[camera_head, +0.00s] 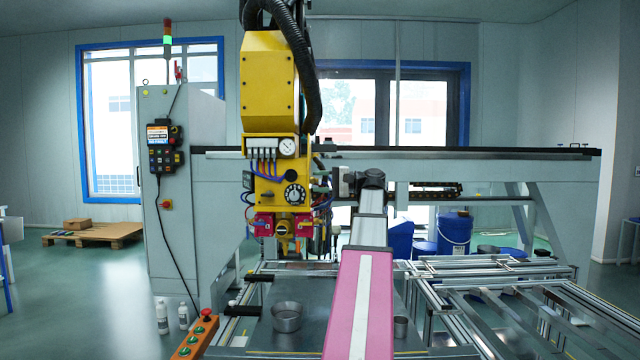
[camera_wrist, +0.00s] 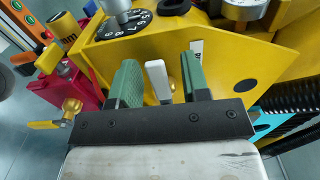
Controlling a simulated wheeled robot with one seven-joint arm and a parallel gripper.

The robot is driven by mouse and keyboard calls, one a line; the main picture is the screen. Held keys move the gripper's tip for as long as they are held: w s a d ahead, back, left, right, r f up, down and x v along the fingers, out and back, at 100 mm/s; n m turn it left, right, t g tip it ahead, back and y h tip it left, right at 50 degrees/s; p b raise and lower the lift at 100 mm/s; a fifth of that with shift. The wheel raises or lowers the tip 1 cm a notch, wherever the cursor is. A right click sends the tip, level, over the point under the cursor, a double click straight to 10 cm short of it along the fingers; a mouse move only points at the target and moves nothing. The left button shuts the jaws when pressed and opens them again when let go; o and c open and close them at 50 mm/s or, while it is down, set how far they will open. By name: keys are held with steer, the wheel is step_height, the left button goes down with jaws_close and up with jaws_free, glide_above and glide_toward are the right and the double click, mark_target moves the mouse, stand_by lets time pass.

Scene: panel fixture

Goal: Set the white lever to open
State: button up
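The white lever (camera_wrist: 157,82) shows in the wrist view, on the yellow panel (camera_wrist: 190,52), with a brass part just to its right. It stands roughly upright in that picture. My gripper (camera_wrist: 160,83) is open, with one green finger on each side of the lever and a visible gap on both sides. How deep the lever sits between the fingers I cannot tell. In the head view my gripper (camera_head: 338,184) is at the right edge of the yellow panel (camera_head: 278,183). The lever cannot be made out there.
A black dial (camera_head: 294,194) and a round gauge (camera_head: 287,147) are on the panel. A yellow-handled valve (camera_wrist: 58,122) and a red block (camera_wrist: 88,92) are left of my gripper in the wrist view. Black corrugated hoses (camera_wrist: 292,100) run close on the right. A metal bowl (camera_head: 287,317) stands below.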

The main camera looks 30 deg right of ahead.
steer(key=v, duration=1)
steer(key=shift+s+d, duration=0.2)
steer(key=shift+d, duration=0.15)
